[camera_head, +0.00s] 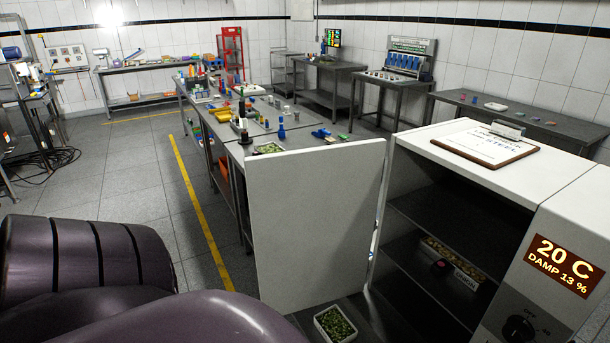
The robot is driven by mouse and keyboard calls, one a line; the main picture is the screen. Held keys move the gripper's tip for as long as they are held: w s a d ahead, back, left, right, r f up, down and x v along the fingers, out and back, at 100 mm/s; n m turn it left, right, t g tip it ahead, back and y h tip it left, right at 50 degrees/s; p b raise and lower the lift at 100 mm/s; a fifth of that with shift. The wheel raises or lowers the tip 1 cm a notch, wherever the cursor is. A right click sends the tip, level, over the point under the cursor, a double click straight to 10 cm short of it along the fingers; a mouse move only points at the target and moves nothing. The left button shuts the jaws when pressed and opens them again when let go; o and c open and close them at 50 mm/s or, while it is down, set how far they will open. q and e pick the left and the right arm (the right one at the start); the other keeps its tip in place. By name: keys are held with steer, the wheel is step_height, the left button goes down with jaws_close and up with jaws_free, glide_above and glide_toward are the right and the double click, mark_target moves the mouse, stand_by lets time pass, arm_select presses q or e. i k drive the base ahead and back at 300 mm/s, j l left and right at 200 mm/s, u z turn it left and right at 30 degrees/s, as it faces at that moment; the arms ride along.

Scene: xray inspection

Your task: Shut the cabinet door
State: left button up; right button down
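The white cabinet (568,190) stands at the right, its front open onto dark shelves (455,228). A low box (462,262) of small pale items and a dark red object sit on a lower shelf. A display (565,265) reads 20 C, DAMP 13 %, above a black knob (519,328). Dark purple links of my arm fill the lower left. Neither of my grippers shows in the head view.
A clipboard (487,147) lies on the cabinet top. A white tub of green pieces (335,324) stands low by the door's bottom edge. A long workbench (296,135) with many small items runs behind the door. Floor left of the yellow line (195,205) is mostly clear.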

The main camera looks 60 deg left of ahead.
mark_target(314, 211)
steer(key=k+j+z, duration=0.1)
steer(key=k+j, duration=0.15)
steer(key=k+j+z, duration=0.1)
steer(key=j, duration=0.35)
steer(key=k+j+z, duration=0.15)
steer(key=j, duration=0.25)
steer(key=k+j+z, duration=0.15)
steer(key=k+j, duration=0.2)
steer(key=k+j+z, duration=0.15)
steer(key=j, duration=0.25)
steer(key=k+j+z, duration=0.1)
steer(key=j, duration=0.3)
steer(key=j+z, duration=0.1)
steer(key=j, duration=0.3)
steer(key=k+j+z, duration=0.15)
steer(key=j, duration=0.3)
steer(key=k+j+z, duration=0.1)
steer(key=j, duration=0.65)
steer(key=i+j+z, duration=0.2)
steer(key=k+l, duration=0.05)
steer(key=k, duration=0.05)
